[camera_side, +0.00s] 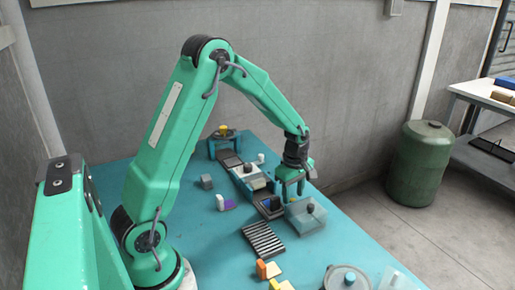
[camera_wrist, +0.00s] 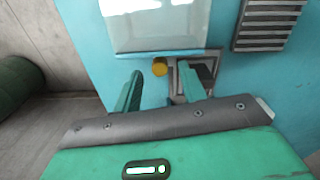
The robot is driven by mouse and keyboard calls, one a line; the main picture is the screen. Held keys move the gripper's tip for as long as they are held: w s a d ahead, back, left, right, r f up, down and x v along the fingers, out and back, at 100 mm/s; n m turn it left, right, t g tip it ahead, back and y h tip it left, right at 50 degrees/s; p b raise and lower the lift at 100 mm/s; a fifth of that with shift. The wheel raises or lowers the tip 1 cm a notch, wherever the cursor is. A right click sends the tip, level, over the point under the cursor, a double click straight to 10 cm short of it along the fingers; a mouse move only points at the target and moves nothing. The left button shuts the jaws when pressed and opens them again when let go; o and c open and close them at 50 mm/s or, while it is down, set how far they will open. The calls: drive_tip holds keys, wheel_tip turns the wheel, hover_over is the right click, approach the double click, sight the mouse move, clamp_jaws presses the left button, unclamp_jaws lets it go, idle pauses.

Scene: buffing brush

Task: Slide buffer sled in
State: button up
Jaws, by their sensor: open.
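My gripper (camera_side: 291,186) is open, with its fingers pointing down over the work table. In the wrist view its two green fingers (camera_wrist: 161,84) stand apart, with a small round yellow knob (camera_wrist: 160,68) showing between them near the tips. Whether the fingers touch it I cannot tell. A metal-edged frame with a dark inside (camera_wrist: 184,66) lies by the right finger, which partly covers it. In the side view a dark tray with a blue part (camera_side: 268,206) lies just below and left of my gripper. I cannot tell for sure which part is the buffer sled.
A slatted grate (camera_side: 263,240) lies in front. A white housing (camera_side: 246,180) and a dark stand with an orange top (camera_side: 223,135) are behind. Small blocks (camera_side: 224,203) lie left.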

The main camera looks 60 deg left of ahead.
drive_tip(key=shift+f, duration=1.2)
drive_tip(key=shift+a, duration=0.1)
clamp_jaws()
